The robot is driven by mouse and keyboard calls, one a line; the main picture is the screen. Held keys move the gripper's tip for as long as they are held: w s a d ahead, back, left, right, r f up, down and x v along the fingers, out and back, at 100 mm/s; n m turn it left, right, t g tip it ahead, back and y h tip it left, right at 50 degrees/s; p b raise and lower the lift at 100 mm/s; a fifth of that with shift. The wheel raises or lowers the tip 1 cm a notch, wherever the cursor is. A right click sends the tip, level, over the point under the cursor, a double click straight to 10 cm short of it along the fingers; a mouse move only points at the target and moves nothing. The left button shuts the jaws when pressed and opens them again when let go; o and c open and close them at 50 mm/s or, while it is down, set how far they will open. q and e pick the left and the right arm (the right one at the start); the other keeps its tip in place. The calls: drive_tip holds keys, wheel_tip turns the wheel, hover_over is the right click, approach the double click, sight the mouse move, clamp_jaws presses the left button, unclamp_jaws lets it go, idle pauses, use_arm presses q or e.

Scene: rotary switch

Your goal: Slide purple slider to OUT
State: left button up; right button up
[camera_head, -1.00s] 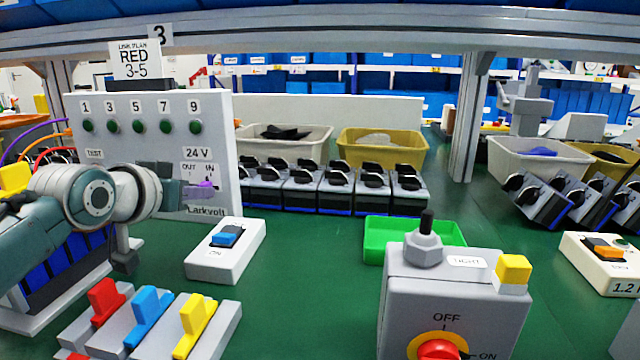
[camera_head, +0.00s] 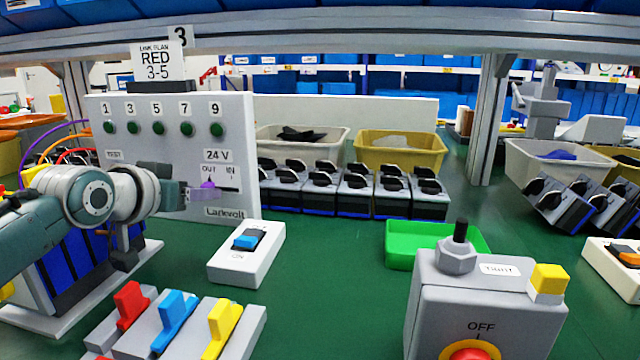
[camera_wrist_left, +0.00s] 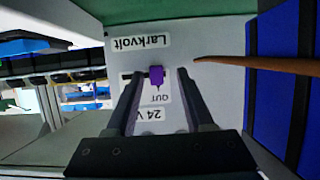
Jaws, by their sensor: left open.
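The purple slider (camera_head: 208,185) sits on the grey-white 24 V panel (camera_head: 150,185), right below the OUT label, at the left end of its slot. The slot runs on to the right under IN. My left gripper (camera_head: 210,193) is at the slider, in front of the panel. In the left wrist view, where the labels are upside down, the slider (camera_wrist_left: 157,77) lies between the two fingers of my left gripper (camera_wrist_left: 160,74), with a gap on each side. The fingers are open. The IN label is hidden there. My right gripper is not in view.
Red, blue and yellow levers (camera_head: 172,318) are at the front. A grey OFF-switch box (camera_head: 485,300) and a green tray (camera_head: 400,246) stand to the right. Black-knobbed units (camera_head: 355,195) line the back.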

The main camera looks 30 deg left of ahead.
use_arm(q)
drive_tip(key=p+v, duration=0.3)
drive_tip(key=v, duration=0.7)
drive_tip(key=shift+p, duration=0.4)
